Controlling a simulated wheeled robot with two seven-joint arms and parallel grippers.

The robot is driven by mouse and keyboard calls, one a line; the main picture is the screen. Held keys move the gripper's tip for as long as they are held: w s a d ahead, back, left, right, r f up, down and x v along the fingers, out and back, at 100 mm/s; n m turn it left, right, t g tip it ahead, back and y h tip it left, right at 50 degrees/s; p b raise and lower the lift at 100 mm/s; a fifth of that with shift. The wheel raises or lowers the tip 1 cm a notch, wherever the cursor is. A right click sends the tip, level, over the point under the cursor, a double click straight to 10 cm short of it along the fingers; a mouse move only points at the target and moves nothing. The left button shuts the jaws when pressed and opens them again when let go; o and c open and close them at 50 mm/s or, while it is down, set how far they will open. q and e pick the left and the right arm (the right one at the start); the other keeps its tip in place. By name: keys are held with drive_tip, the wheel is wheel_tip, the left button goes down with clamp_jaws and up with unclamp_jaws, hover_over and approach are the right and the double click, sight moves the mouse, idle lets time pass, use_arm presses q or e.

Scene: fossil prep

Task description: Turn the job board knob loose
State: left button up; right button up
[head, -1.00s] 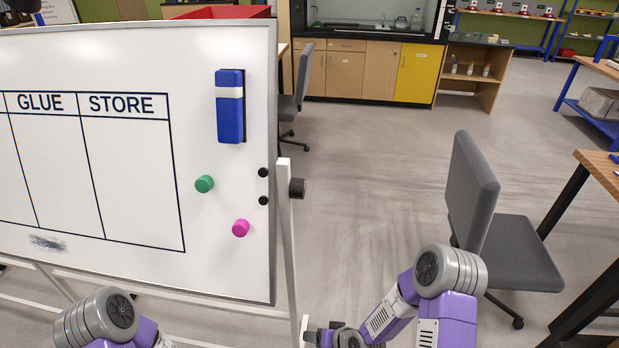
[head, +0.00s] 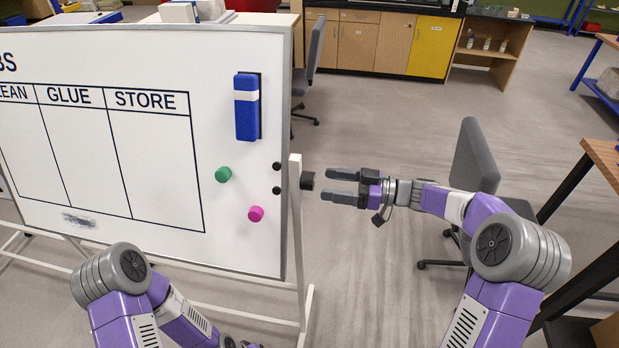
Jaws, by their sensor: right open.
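The job board (head: 150,60) is a white board with columns headed GLUE and STORE, at the left on a white stand. Its knob (head: 307,181) is a short black cylinder on the outer side of the stand's right upright (head: 297,235). My right gripper (head: 326,184) is open and empty, level with the knob and just right of it. Its two fingers point left at the knob, one above the other; I cannot tell whether they touch it. My left arm hangs low at the bottom left, and its gripper's fingers are not visible.
A blue eraser (head: 246,107), a green magnet (head: 223,174) and a pink magnet (head: 256,213) are on the board. A grey chair (head: 476,155) stands behind my right arm, beside a wooden table (head: 606,165). The floor between board and chair is clear.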

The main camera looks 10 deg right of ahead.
sight(310, 181)
drive_tip(key=x, duration=0.6)
drive_tip(key=shift+a, duration=0.2)
drive_tip(key=c, duration=1)
drive_tip(key=n+b, duration=0.1)
drive_tip(key=n, duration=0.3)
drive_tip(key=shift+b, duration=0.4)
drive_tip(key=shift+c, duration=0.3)
drive_tip(key=o, duration=1.1)
drive_tip(key=shift+c, duration=0.2)
drive_tip(key=shift+d, duration=0.1)
drive_tip(key=v, duration=0.7)
drive_tip(key=shift+d, duration=0.25)
